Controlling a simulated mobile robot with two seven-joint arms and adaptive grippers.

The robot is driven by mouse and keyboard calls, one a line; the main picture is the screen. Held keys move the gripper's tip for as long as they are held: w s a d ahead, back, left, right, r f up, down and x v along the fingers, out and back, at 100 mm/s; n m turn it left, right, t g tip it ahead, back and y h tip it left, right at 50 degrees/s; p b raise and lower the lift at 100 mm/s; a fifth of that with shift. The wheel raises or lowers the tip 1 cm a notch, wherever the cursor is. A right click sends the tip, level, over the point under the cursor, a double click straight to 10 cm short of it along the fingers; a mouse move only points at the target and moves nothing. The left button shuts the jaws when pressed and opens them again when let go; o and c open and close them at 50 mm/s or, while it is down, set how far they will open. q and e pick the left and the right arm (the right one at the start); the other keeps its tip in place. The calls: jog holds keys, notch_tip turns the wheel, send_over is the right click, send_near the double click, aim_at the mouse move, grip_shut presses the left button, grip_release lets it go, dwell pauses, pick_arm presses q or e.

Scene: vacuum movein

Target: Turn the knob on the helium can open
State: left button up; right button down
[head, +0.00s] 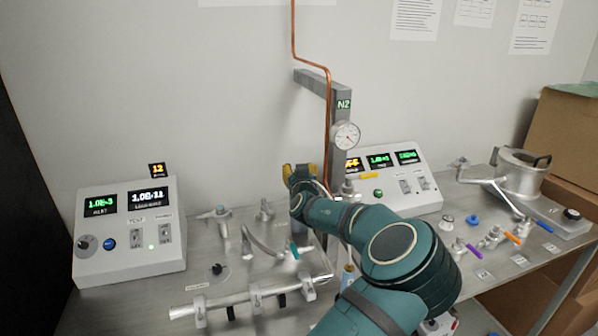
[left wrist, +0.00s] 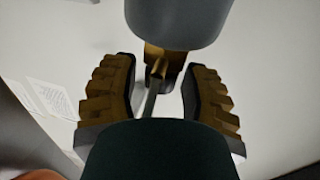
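My left gripper (head: 300,176) is in front of the wall, left of the grey post, with its yellow-brown finger pads partly showing. In the left wrist view, the gripper (left wrist: 160,100) has its two padded fingers spread apart. A brass-coloured fitting (left wrist: 176,62) with a narrow stem shows between and beyond them, below a large grey rounded body (left wrist: 180,20). I cannot tell whether this is the helium can and its knob, or whether the fingers touch it. No helium can is clearly recognisable in the head view; my arm covers part of the bench. My right gripper is out of view.
A copper pipe (head: 328,110) and the post with the N2 label and dial gauge (head: 346,136) stand close to the gripper. Control boxes stand at left (head: 130,265) and right (head: 435,195). Metal fittings crowd the bench (head: 235,270).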

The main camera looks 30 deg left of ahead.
pick_arm(q)
grip_shut()
